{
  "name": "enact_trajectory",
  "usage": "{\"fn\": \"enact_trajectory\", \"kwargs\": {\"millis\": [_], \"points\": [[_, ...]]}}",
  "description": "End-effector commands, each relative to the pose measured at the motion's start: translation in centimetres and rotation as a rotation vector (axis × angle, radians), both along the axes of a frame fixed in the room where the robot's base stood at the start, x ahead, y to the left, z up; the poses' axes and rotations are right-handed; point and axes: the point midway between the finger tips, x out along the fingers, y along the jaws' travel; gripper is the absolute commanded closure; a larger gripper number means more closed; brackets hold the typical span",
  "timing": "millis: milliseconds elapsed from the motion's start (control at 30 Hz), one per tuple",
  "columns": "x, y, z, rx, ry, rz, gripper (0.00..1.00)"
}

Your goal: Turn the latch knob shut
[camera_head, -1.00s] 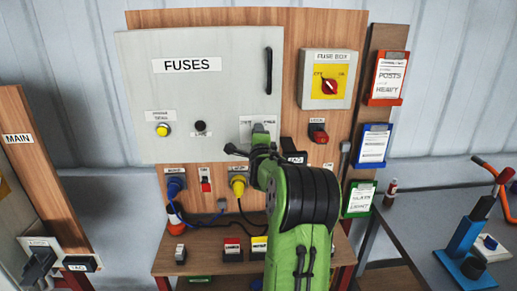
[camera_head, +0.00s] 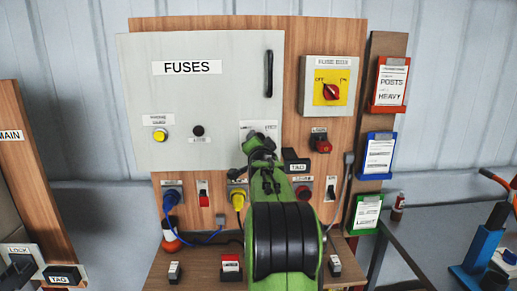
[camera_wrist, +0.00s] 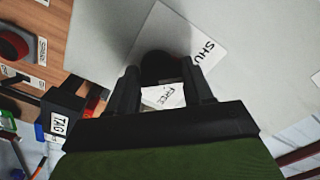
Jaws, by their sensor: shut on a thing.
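The grey cabinet door labelled FUSES (camera_head: 205,95) lies flat against its wooden board. The latch knob's white label plate (camera_head: 247,126) is at the door's lower right corner. In the wrist view, the black latch knob (camera_wrist: 160,66) sits over that plate, where SHUT and FREE can be read. My gripper (camera_wrist: 163,82) has its two black fingers on either side of the knob, shut on it. In the head view my gripper (camera_head: 262,142) covers the knob, so its pointing direction cannot be told.
A black TAG block (camera_head: 295,162) is close to the right of my gripper. A red rotary switch (camera_head: 331,91) is on the fuse box at upper right. A wooden shelf (camera_head: 200,272) stands below.

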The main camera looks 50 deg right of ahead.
Motion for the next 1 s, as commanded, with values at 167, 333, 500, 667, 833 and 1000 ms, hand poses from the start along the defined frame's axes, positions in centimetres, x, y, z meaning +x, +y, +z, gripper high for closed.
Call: {"fn": "enact_trajectory", "kwargs": {"millis": [167,333,500,667,833,1000], "points": [[0.10,0.14,0.23,-0.037,0.030,0.003,0.80],[0.11,0.15,0.28,-0.048,0.043,0.004,0.79],[0.11,0.14,0.30,-0.050,0.046,0.004,0.79],[0.11,0.14,0.31,-0.050,0.045,0.003,0.80],[0.09,0.11,0.25,-0.048,0.046,0.003,0.28],[0.06,0.07,0.12,-0.045,0.047,0.001,0.26]]}}
